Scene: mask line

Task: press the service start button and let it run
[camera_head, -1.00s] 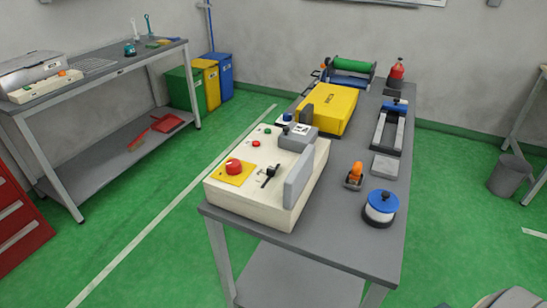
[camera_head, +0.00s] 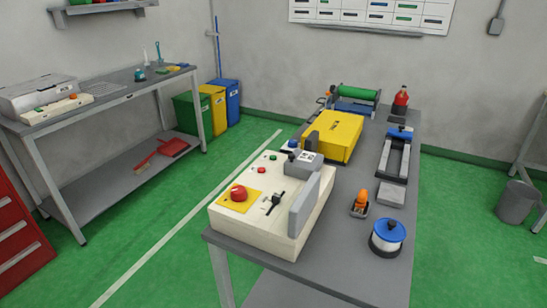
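A cream control box (camera_head: 253,228) sits at the near end of the grey table in the middle of the view. On its top are a large red mushroom knob (camera_head: 238,193) on a yellow plate, a green button (camera_head: 273,157), a small red button (camera_head: 262,170) and a black lever switch (camera_head: 275,203). Labels are too small to read, so I cannot tell which is the service start button. A grey upright panel (camera_head: 304,207) stands along the box's right side. Neither of my grippers is in view.
Behind the box lies a yellow case (camera_head: 332,136), with a green roller (camera_head: 358,92) beyond. A blue-lidded round container (camera_head: 387,238) and an orange-topped item (camera_head: 361,201) stand to the right. Another workbench (camera_head: 108,94) stands at left. Green floor (camera_head: 180,258) is clear between the tables.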

